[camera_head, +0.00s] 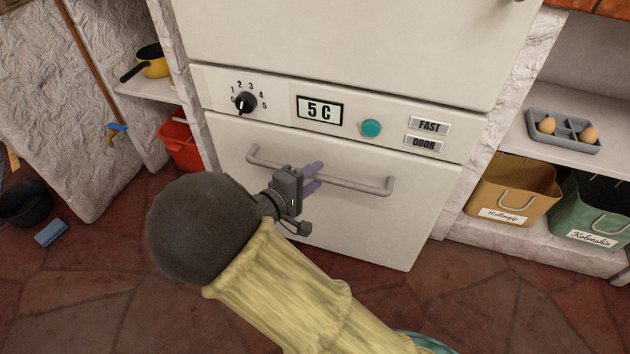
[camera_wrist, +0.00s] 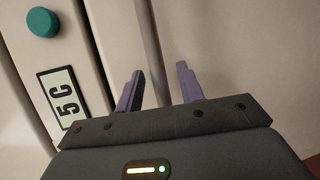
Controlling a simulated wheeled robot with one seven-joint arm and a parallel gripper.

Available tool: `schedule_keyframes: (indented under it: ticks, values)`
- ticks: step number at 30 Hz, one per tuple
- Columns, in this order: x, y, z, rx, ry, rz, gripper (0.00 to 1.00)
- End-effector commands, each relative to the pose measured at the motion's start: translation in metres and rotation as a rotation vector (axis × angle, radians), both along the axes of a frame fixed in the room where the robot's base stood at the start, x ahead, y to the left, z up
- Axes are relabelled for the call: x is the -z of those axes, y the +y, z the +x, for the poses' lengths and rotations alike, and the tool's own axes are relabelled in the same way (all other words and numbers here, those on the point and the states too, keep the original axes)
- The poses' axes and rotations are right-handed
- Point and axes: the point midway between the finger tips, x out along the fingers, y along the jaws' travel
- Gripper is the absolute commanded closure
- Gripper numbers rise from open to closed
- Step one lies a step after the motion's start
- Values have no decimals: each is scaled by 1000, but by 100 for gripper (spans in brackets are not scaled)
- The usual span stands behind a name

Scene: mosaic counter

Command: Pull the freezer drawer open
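The freezer drawer (camera_head: 380,226) is the white lower front under the control panel, and it looks shut. Its grey bar handle (camera_head: 362,185) runs across the upper part of the front. My gripper (camera_head: 315,178) is at the middle of the handle, with its purple fingers pointing at the drawer. In the wrist view, my gripper (camera_wrist: 160,70) is open, and the handle bar (camera_wrist: 149,40) runs between the two fingers with gaps showing. I cannot tell how deep the bar sits between them. My wrist hides part of the drawer's left side.
The panel above has a black dial (camera_head: 244,103), a 5 C display (camera_head: 320,110) and a teal button (camera_head: 371,128). A red bucket (camera_head: 182,146) stands at the left, tan (camera_head: 512,188) and green (camera_head: 592,212) bins at the right. The floor (camera_head: 90,290) before the drawer looks clear.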

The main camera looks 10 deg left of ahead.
Motion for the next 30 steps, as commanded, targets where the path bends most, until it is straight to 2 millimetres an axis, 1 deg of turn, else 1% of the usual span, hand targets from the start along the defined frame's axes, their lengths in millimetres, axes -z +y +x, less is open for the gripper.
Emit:
schedule_keyframes:
  ticks: [1, 4, 11, 12, 14, 15, 18, 26, 30]
  values:
    - [3, -2, 4, 0, 0, 1, 62]
    - [2, -4, 8, -1, 0, 0, 62]
    - [1, -5, 9, -1, 0, 0, 62]
    - [1, -4, 9, -1, 0, 0, 64]
    - [1, -4, 9, -1, 0, 0, 76]
    - [1, -4, 9, -1, 0, 0, 84]
    - [1, -4, 9, -1, 0, 0, 100]
    - [2, -4, 8, 0, 0, -1, 100]
    - [1, -5, 4, 1, 1, -1, 100]
